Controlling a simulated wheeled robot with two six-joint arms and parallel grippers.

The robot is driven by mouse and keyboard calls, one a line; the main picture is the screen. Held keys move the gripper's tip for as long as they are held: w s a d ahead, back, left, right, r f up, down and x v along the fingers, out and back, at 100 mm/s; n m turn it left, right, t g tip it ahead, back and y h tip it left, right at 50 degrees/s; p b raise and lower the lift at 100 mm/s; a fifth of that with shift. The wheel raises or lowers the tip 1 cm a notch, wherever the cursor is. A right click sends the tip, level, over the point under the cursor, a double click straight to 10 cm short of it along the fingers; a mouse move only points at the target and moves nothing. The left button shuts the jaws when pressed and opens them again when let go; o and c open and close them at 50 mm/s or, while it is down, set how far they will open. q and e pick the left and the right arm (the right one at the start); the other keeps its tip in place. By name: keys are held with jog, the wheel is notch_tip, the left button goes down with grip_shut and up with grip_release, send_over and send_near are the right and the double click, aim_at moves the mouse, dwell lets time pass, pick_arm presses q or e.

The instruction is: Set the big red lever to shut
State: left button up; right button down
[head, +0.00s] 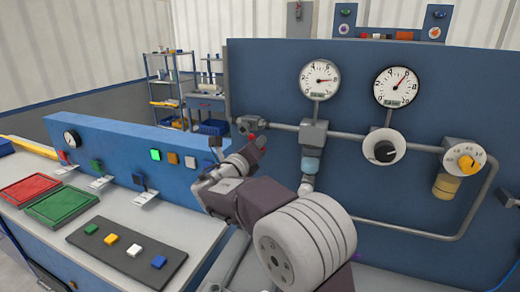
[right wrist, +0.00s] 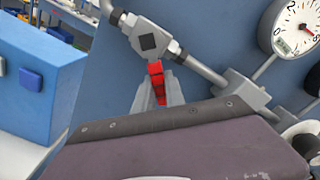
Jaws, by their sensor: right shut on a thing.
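The red lever (head: 262,141) sits at the left end of the grey pipe on the blue panel, below a grey valve body (head: 251,124). In the right wrist view the red lever (right wrist: 157,82) points away from the valve body (right wrist: 147,42), at a steep angle to the pipe. My right gripper (head: 246,153) is shut on the lever, its fingers (right wrist: 157,98) on both sides of it. The gripper hides part of the lever. My left gripper is not in view.
Two gauges (head: 320,79) (head: 398,86), a black knob (head: 385,151) and a yellow knob (head: 466,162) are on the panel to the right. A blue console (head: 120,140) and trays, red (head: 30,190) and green (head: 62,207), stand left.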

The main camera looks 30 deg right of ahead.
jog(key=shift+w+a+f+m+b, duration=0.45)
jog(key=shift+m+b, duration=0.4)
jog(key=shift+m, duration=0.6)
jog(key=shift+w+a+f+m+b, duration=0.2)
jog(key=shift+w+a+m+b, duration=0.4)
jog(key=shift+m, duration=0.9)
jog(key=shift+w+a+f+m+b, duration=0.3)
jog(key=shift+w+m+b, duration=0.2)
jog(key=shift+m+b, duration=0.8)
jog(key=shift+m, duration=0.25)
jog(key=c, duration=1.4)
grip_release()
jog(key=v, duration=0.9)
